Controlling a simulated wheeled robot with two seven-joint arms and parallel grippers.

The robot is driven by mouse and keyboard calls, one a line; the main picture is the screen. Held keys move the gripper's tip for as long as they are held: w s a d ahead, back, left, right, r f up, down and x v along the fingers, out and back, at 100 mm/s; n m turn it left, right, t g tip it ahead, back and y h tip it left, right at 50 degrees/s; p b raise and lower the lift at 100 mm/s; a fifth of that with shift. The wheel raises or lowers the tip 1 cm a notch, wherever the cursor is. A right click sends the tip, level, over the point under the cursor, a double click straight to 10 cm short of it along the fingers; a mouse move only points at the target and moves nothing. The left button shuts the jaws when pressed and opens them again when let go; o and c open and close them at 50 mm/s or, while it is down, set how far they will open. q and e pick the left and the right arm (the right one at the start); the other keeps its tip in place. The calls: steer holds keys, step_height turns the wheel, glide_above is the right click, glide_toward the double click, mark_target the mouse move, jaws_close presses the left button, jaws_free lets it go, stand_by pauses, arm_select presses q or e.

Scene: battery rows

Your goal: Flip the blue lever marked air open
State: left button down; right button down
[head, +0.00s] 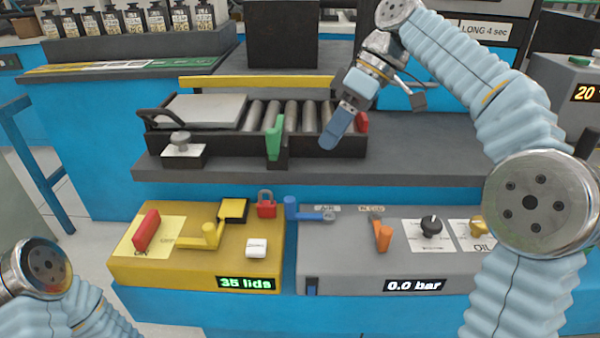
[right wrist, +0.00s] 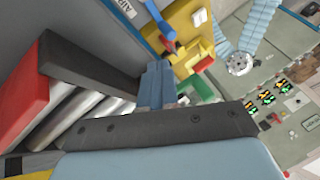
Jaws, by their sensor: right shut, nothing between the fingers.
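The blue lever (head: 308,214) is at the back left of the grey panel (head: 340,250), beside a small label marked AIR (head: 327,209). Its upright blue knob is at the left and a flat arm runs right. The blue lever (right wrist: 161,22) and the AIR label (right wrist: 126,9) also show at the top of the right wrist view. My right gripper (head: 332,138) is shut and empty, over the front of the roller conveyor, above and behind the lever and apart from it. Its shut fingers show in the right wrist view (right wrist: 157,84). My left gripper is out of view.
An orange lever (head: 383,236) and a black knob (head: 430,225) are on the grey panel. The yellow box (head: 190,266), with red and yellow levers, stands left of it. A red padlock (head: 267,206) is close to the blue lever. The roller conveyor's green lever (head: 273,138) stands left of my gripper.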

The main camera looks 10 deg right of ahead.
steer(key=shift+f, duration=0.15)
steer(key=b+x, duration=0.2)
steer(key=x, duration=0.8)
steer(key=shift+a, duration=0.1)
